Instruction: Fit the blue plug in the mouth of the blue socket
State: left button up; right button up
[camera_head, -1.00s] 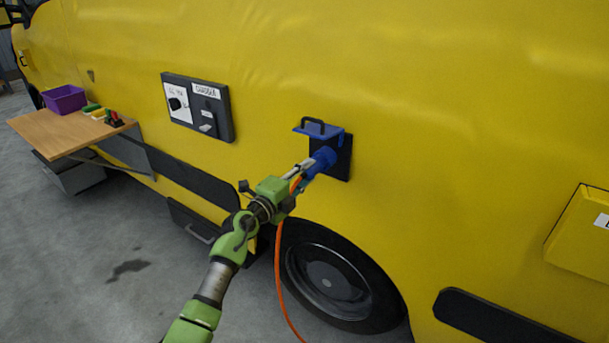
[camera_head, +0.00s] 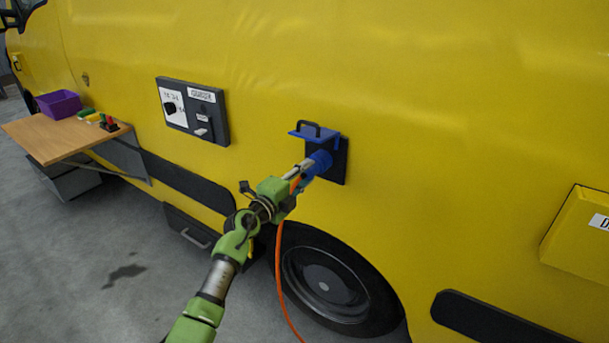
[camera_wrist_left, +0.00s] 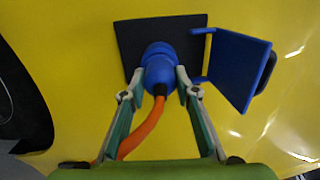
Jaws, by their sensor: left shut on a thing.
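The blue plug (camera_wrist_left: 159,77) is between the fingers of my left gripper (camera_head: 302,174), which is shut on it. An orange cable (camera_wrist_left: 141,131) runs from the back of the plug and hangs down past the wheel. The plug is lined up in front of the blue socket on a dark plate (camera_head: 340,166) on the yellow van side. The socket's blue lid (camera_head: 317,134) with a black handle is raised, and it stands open to the right in the left wrist view (camera_wrist_left: 239,70). The plug hides the socket mouth, so I cannot tell how deep it sits. My right gripper is not in view.
A dark switch panel (camera_head: 193,110) is on the van left of the socket. A wooden shelf (camera_head: 57,137) holds a purple bin (camera_head: 59,103) and small coloured items. A wheel (camera_head: 333,280) is below the socket, and a yellow box (camera_head: 580,235) sticks out at right.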

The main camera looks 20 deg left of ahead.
pick_arm(q)
jog(key=shift+r, duration=0.1)
jog(key=o, duration=1.3)
